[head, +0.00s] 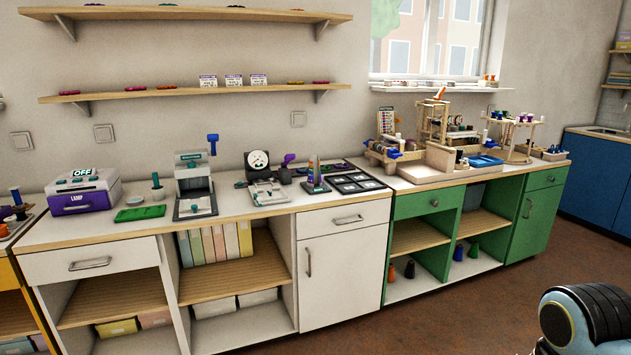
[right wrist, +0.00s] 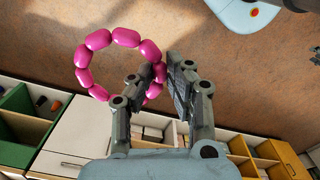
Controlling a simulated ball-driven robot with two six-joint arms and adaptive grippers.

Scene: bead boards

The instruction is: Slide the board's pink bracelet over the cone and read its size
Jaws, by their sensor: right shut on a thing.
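A ring of glossy pink beads, the pink bracelet (right wrist: 98,39), shows in the right wrist view. My right gripper (right wrist: 161,75) is shut on one side of it, and the rest of the loop sticks out to the left of the fingers, in the air. In the head view, a slim grey cone (head: 313,171) with teal marks stands upright on a dark base on the white counter, well apart from the bracelet. Neither the bracelet nor any gripper jaws show in the head view.
Dark square trays (head: 356,183) lie right of the cone, and a balance-like device with a round dial (head: 257,160) stands to its left. A green board (head: 140,213) lies farther left. The counter's front edge and the brown floor (head: 470,310) are clear.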

